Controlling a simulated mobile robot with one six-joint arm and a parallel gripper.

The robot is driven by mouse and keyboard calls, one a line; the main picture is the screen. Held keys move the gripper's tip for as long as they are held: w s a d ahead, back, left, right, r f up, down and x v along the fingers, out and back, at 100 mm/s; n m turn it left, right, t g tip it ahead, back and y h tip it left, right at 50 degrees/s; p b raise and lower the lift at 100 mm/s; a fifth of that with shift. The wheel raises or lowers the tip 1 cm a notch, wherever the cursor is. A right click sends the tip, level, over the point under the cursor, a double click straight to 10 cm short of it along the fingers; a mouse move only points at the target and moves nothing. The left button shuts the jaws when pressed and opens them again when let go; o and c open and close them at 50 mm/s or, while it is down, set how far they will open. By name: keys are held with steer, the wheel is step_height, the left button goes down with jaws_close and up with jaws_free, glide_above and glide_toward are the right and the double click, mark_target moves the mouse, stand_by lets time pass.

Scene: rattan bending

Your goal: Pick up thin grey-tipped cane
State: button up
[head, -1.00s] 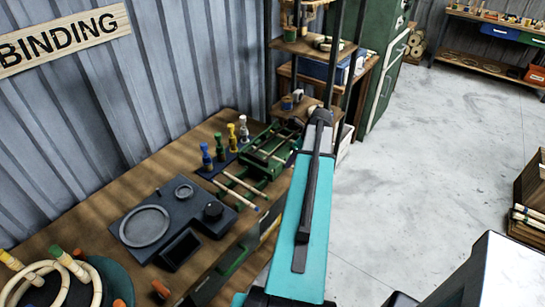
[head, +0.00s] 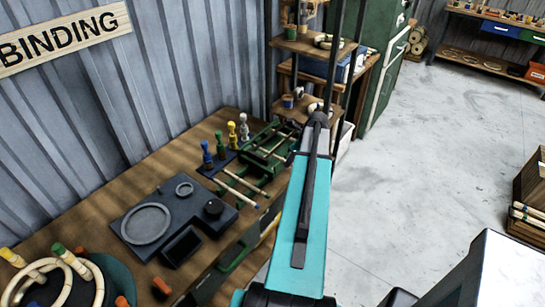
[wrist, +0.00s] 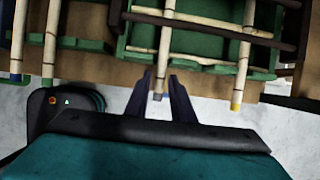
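The thin grey-tipped cane (wrist: 165,45) lies in the green rack in the wrist view, its grey tip towards me past the rack's edge. My gripper (wrist: 160,76) is open, with one dark finger on each side of the cane near that tip. I cannot tell whether either finger touches it. The green rack (wrist: 200,48) also shows on the bench in the head view (head: 262,158). There, my arm hides my gripper.
On the bench (head: 100,200) stand several coloured pegs and a dark tray (head: 130,225).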

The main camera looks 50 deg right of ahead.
jaws_close()
steer(key=shift+r, duration=0.15)
